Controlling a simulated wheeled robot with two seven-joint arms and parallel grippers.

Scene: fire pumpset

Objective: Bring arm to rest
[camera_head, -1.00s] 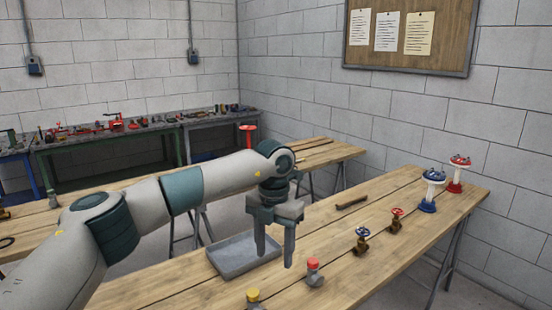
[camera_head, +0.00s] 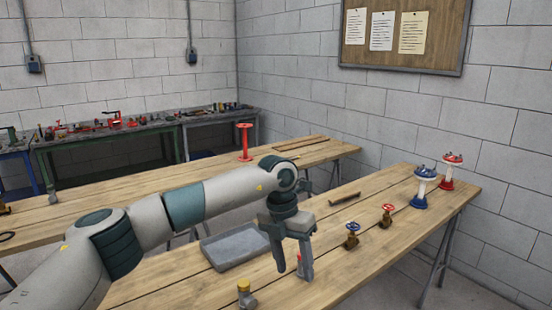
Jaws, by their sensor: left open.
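My left arm comes in from the left, stretched over the near wooden table (camera_head: 390,255). Its gripper (camera_head: 293,274) points down above the table, open, with its two fingers apart. Nothing shows held in it. A small fitting (camera_head: 300,262) with a red and pale body stands behind the fingers and is mostly hidden by them. My right gripper is not in the picture.
A grey tray (camera_head: 225,250) lies left of the gripper. A yellow-capped fitting (camera_head: 244,293) stands at the front. A blue-wheel valve (camera_head: 352,236), a red-wheel valve (camera_head: 386,216), a blue stand (camera_head: 424,187) and a red stand (camera_head: 451,172) line the right side.

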